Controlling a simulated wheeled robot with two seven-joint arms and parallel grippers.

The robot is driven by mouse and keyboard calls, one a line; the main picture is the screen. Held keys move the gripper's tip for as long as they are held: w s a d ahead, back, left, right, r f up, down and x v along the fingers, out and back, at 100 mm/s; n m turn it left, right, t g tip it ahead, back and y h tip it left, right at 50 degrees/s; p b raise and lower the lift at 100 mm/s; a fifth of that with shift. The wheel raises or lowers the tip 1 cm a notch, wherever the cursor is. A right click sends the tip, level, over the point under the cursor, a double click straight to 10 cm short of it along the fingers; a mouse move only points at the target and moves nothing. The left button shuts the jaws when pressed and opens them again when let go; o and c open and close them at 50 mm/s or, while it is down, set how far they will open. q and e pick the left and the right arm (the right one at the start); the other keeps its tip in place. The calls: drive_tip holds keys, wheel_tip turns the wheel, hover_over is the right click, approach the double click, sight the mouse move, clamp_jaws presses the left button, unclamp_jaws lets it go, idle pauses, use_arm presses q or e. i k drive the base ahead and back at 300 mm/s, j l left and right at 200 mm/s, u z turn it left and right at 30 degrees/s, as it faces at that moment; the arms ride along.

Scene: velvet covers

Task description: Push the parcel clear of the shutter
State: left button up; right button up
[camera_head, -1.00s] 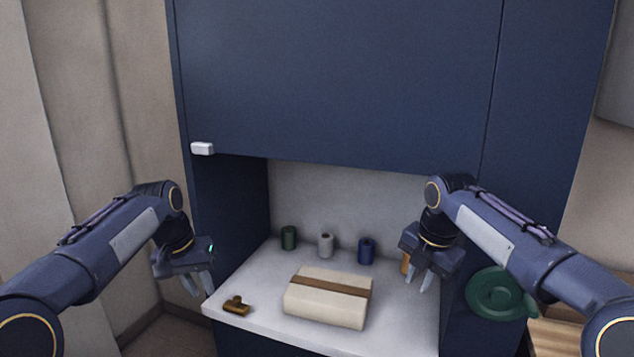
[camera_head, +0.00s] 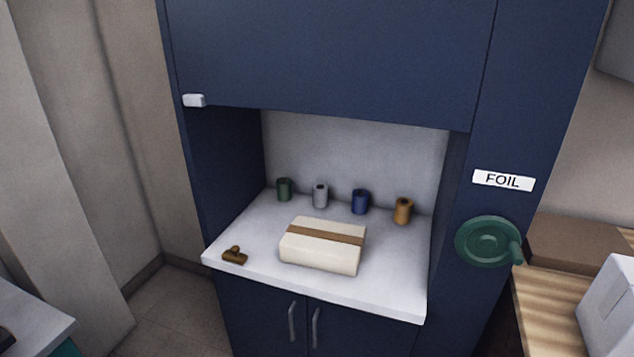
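A cream parcel (camera_head: 322,252) with a brown band across its top lies on the white counter (camera_head: 385,285) of a blue cabinet, towards the front edge. The blue shutter (camera_head: 320,60) is above the recess, with its lower edge well above the parcel. A small white block (camera_head: 194,100) sits at the shutter's lower left corner. Neither of my grippers shows in the head view.
A small brown object (camera_head: 235,256) lies at the counter's front left. Green, grey, blue and orange spools (camera_head: 403,211) stand along the back. A green crank wheel (camera_head: 489,242) is on the right panel under a FOIL label (camera_head: 503,181). A wooden table stands at right.

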sight(332, 247)
drive_tip(key=i+j, duration=0.2)
drive_tip(key=i, duration=0.25)
drive_tip(key=i+j+z, duration=0.1)
drive_tip(key=i+j, duration=0.15)
drive_tip(key=i, duration=0.15)
drive_tip(key=i+j, duration=0.25)
drive_tip(key=i, duration=0.2)
